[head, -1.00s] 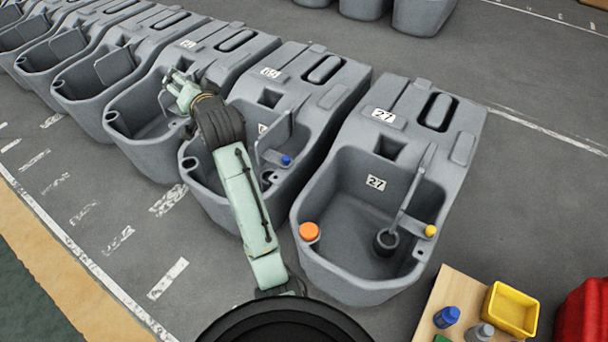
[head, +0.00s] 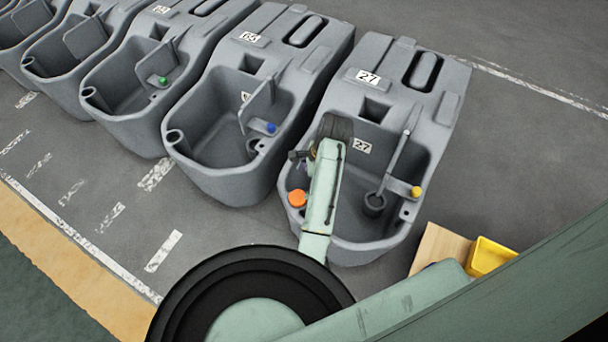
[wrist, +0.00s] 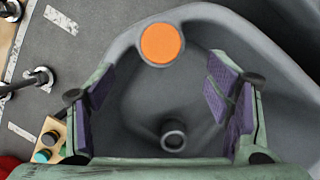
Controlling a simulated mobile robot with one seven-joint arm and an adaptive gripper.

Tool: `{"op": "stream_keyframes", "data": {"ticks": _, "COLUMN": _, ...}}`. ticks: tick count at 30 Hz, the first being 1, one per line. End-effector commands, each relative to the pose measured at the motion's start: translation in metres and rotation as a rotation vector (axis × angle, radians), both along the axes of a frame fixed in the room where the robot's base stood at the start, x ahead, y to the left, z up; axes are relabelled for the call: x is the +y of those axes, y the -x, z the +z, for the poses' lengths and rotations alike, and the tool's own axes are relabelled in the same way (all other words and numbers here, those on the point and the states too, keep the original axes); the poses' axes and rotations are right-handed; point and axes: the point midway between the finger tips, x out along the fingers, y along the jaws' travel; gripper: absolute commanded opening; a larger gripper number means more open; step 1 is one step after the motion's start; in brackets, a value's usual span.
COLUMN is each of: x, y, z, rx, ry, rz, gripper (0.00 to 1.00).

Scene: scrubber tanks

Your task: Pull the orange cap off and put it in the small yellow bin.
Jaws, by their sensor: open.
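The orange cap (head: 297,198) sits on the front left rim of the grey tank marked 27 (head: 350,254). In the wrist view the cap (wrist: 161,43) is a round orange disc on the rim, beyond the space between my fingertips. My gripper (wrist: 162,88) is open, its purple-padded fingers wide apart with nothing between them. It is above the tank's basin and does not touch the cap. In the head view my arm hides part of the basin, and the fingers are hard to make out. The small yellow bin (head: 490,256) is at the right, partly hidden by my arm.
A divider arm (head: 397,160) rises there. The neighbouring tank (head: 225,187) stands close on the left. The bin is on a wooden board (head: 436,249).

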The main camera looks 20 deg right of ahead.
Motion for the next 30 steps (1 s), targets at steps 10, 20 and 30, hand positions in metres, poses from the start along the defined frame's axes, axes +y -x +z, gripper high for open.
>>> {"op": "stream_keyframes", "data": {"ticks": 10, "x": 0.016, "y": -0.005, "z": -0.058, "rx": 0.001, "ry": 0.001, "rz": 0.003, "gripper": 0.72}}
{"op": "stream_keyframes", "data": {"ticks": 20, "x": 0.025, "y": -0.009, "z": -0.092, "rx": -0.002, "ry": 0.003, "rz": 0.004, "gripper": 0.72}}
{"op": "stream_keyframes", "data": {"ticks": 30, "x": 0.026, "y": -0.009, "z": -0.095, "rx": -0.003, "ry": 0.003, "rz": 0.004, "gripper": 0.71}}
